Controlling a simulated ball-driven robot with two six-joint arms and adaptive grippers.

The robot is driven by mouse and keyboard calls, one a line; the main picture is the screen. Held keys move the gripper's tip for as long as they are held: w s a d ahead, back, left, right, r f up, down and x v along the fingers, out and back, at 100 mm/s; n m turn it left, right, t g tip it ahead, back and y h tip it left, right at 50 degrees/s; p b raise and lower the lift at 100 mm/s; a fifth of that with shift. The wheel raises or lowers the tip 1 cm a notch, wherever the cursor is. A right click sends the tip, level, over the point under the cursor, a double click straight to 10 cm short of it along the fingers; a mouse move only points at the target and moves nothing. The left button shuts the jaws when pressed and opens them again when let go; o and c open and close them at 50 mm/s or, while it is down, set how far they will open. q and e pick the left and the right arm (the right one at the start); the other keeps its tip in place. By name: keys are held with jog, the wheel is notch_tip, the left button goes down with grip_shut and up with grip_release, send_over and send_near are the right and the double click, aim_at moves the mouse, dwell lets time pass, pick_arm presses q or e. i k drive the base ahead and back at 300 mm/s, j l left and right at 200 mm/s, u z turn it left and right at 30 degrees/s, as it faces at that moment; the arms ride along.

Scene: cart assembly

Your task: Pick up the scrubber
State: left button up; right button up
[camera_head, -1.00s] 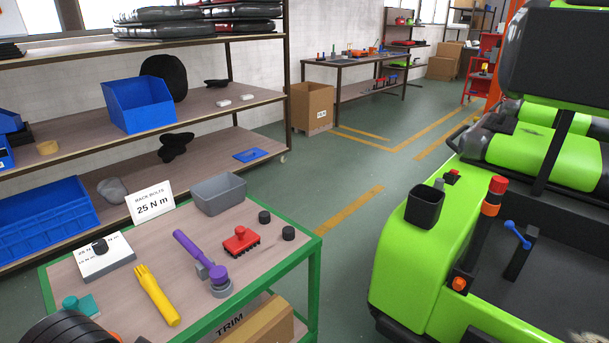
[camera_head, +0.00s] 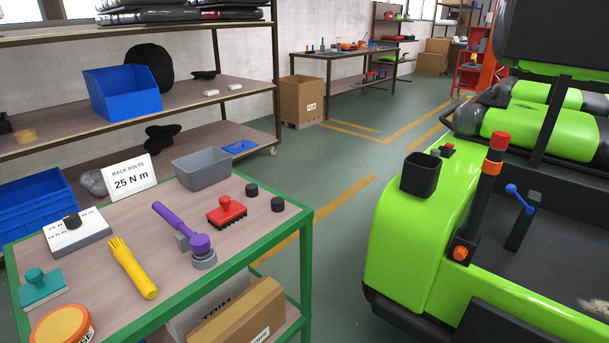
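The scrubber (camera_head: 226,211) looks to be the red brush with a knob handle and dark bristles. It lies bristles down on the wooden top of the green-framed cart (camera_head: 150,321), near the cart's right side. Neither of my grippers is in view. Nothing touches the scrubber from above.
Near the scrubber are a purple tool (camera_head: 183,228), black round pieces (camera_head: 278,204) and a grey bin (camera_head: 202,168). A yellow tool (camera_head: 132,267), teal-handled block (camera_head: 42,287) and orange-lidded tin (camera_head: 62,326) lie nearer left. A green vehicle (camera_head: 399,253) stands right, across open floor.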

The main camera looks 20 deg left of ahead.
aim_at(230, 211)
jog(key=u, duration=1.4)
